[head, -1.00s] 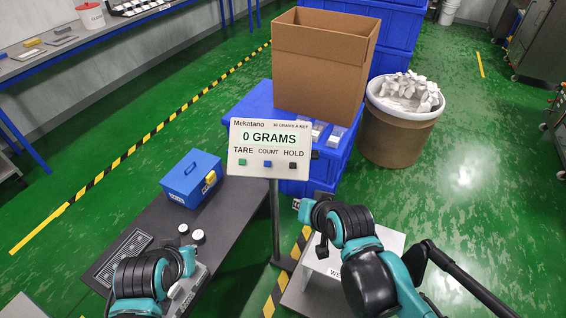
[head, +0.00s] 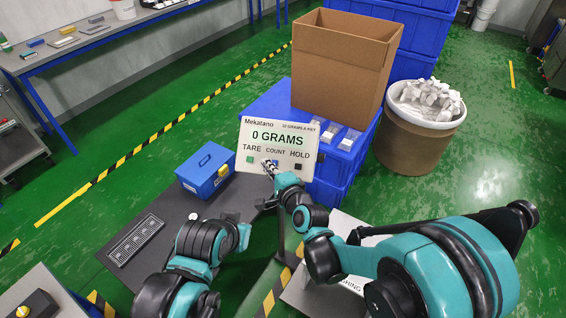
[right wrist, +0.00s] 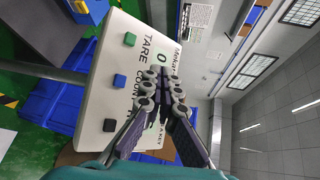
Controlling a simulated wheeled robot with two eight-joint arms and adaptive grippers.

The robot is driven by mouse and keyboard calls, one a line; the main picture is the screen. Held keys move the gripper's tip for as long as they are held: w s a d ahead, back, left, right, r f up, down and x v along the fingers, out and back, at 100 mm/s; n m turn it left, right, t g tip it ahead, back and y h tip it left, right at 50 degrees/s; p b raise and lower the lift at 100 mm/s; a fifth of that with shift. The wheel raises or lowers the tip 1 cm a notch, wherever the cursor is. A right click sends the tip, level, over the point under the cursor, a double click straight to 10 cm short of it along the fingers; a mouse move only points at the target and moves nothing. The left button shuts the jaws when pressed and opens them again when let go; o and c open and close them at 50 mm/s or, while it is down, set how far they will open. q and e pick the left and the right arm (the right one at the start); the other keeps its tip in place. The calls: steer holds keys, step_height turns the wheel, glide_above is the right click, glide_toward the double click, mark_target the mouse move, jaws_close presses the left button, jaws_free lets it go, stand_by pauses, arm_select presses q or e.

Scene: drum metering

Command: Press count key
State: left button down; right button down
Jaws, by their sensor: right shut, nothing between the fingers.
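The white display panel (head: 262,136) on its post reads 0 GRAMS, with TARE, COUNT and HOLD labels. Its green TARE key (head: 250,160) and dark HOLD key (head: 298,166) show in the head view; my right gripper largely covers the blue COUNT key there. In the right wrist view the blue count key (right wrist: 120,81) is in plain sight between the green key (right wrist: 129,39) and the dark key (right wrist: 109,125). My right gripper (head: 269,167) is shut and empty in front of the panel; whether it touches is unclear. My left gripper (head: 236,222) is partly hidden beside its arm.
A blue toolbox (head: 205,170) stands on the dark bench (head: 160,210) left of the panel. Behind the panel are blue crates (head: 270,103), a cardboard box (head: 340,60) and a drum of white parts (head: 415,150). Green floor is open at the right.

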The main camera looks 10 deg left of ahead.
mark_target(274, 163)
stand_by(0.3)
steer(key=w+f+b, duration=0.4)
steer(key=w+f, duration=0.2)
steer(key=shift+w+f+b, duration=0.15)
steer(key=shift+b, duration=0.2)
stand_by(1.4)
steer(key=shift+w+f+b, duration=0.3)
steer(key=shift+b, duration=0.05)
steer(key=shift+w+f, duration=0.2)
steer(key=shift+f, duration=0.05)
stand_by(0.7)
steer(key=shift+s+r, duration=0.1)
steer(key=shift+r, duration=0.05)
steer(key=shift+s+r, duration=0.45)
